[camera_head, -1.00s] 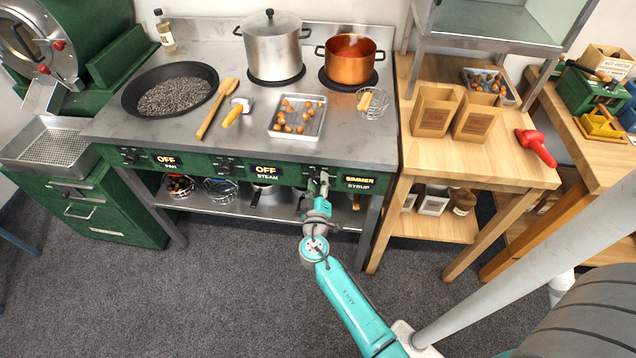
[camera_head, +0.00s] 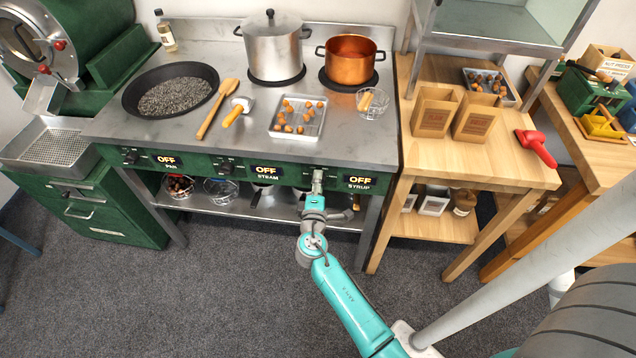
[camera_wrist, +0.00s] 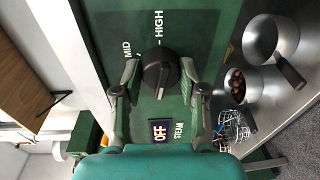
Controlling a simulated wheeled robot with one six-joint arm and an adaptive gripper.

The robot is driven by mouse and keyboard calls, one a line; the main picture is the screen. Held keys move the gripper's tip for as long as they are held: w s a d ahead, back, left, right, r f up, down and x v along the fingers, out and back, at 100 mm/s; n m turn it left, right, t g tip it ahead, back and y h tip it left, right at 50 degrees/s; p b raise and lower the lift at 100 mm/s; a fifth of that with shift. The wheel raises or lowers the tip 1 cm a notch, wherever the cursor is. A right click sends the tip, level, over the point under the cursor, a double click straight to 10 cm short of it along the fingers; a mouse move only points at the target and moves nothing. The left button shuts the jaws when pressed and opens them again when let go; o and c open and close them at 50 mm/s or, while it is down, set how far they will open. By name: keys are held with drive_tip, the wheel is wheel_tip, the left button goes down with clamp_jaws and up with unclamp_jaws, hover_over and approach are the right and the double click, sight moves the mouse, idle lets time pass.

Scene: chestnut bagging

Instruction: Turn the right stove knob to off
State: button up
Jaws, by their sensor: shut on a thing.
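The right stove knob (camera_wrist: 160,68) is round and black, on the stove's green front panel (camera_wrist: 205,20). In the wrist view it sits between the two fingers of my gripper (camera_wrist: 159,72), which is shut on it. In the head view my gripper (camera_head: 317,180) is at the panel just left of the SYRUP display (camera_head: 360,180), which reads OFF, and it largely hides the knob. The STEAM display (camera_head: 267,170) and the PAN display (camera_head: 167,160) also read OFF. HIGH and MID marks show beside the knob in the wrist view.
On the stove top are a copper pot (camera_head: 350,62), a steel pot (camera_head: 272,50), a black pan (camera_head: 135,103) and a tray (camera_head: 297,133) of chestnuts. A shelf (camera_head: 250,207) with bowls runs below the panel. A wooden table (camera_head: 470,165) stands at right.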

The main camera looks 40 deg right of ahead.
drive_tip(key=shift+n, duration=0.8)
drive_tip(key=o, duration=1.1)
drive_tip(key=shift+o, duration=0.2)
drive_tip(key=shift+a, duration=0.1)
drive_tip(key=f+v, duration=0.1)
drive_tip(key=v, duration=1.1)
drive_tip(key=shift+r, duration=0.5)
